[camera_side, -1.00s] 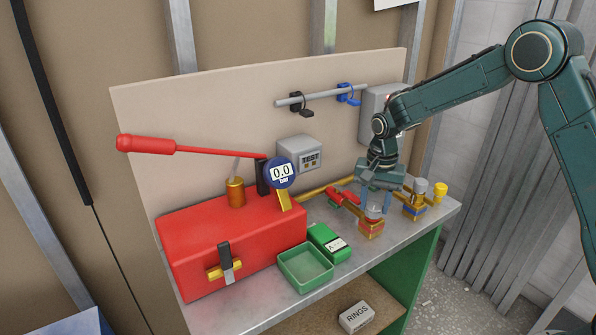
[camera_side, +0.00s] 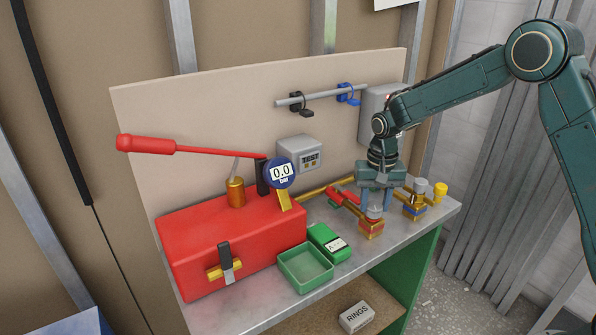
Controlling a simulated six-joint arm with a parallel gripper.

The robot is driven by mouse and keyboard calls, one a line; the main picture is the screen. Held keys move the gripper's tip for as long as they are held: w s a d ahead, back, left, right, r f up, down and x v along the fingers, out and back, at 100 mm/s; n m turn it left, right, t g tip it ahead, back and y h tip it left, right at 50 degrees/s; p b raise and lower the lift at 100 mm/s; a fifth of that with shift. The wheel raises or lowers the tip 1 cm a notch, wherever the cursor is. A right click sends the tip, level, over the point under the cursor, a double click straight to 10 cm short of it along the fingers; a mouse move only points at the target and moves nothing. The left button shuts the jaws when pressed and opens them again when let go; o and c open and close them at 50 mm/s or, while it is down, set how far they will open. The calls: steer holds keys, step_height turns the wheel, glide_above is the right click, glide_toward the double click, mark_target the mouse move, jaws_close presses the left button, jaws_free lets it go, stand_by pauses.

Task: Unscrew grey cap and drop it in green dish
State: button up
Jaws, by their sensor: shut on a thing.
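A grey cap (camera_side: 374,212) sits on top of a brass fitting with a red band (camera_side: 371,230) near the front of the bench. My gripper (camera_side: 375,208) points straight down with its two fingers closed on the sides of this cap. A second grey cap (camera_side: 420,186) stands on a brass fitting with a blue band (camera_side: 414,210), to the right of my gripper. The green dish (camera_side: 306,270) is at the bench's front edge, left of my gripper, and looks empty.
A red pump box (camera_side: 225,250) with a long red handle (camera_side: 147,144) fills the bench's left side. A green box (camera_side: 328,241) lies between dish and gripper. A yellow knob (camera_side: 440,191) is at right.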

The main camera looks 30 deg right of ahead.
steer(key=shift+n, duration=1.3)
steer(key=shift+r+n, duration=0.1)
steer(key=shift+n, duration=1.6)
steer(key=o, duration=0.8)
steer(key=shift+c, duration=0.2)
steer(key=shift+m, duration=1.7)
